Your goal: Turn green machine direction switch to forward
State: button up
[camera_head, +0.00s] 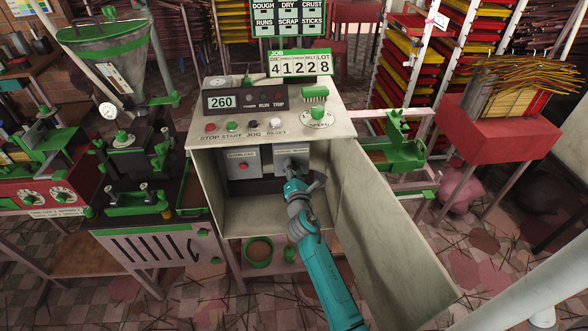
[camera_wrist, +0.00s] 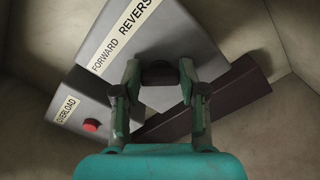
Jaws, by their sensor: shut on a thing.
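The green machine's control cabinet (camera_head: 260,108) stands with its front compartment open. Inside is a grey direction switch box (camera_head: 282,158), with the label FORWARD REVERSE (camera_wrist: 122,36) tilted in the wrist view. A dark switch knob (camera_wrist: 158,74) sticks out from the box below the label. My gripper (camera_wrist: 159,79) has a finger on each side of the knob and is shut on it. In the head view my gripper (camera_head: 291,171) reaches into the compartment and covers the knob. Which label the knob points to, I cannot tell.
The overload box (camera_head: 243,163) with a red button (camera_wrist: 90,125) is just left of the switch box. The cabinet's side walls close in around my arm, and its open door (camera_head: 390,220) hangs to the right. Stop, start, jog and reset buttons (camera_head: 243,126) line the top panel.

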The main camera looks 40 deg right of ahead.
jog(key=shift+f, duration=0.1)
jog(key=o, duration=1.1)
jog(key=shift+o, duration=0.2)
jog(key=v, duration=1.2)
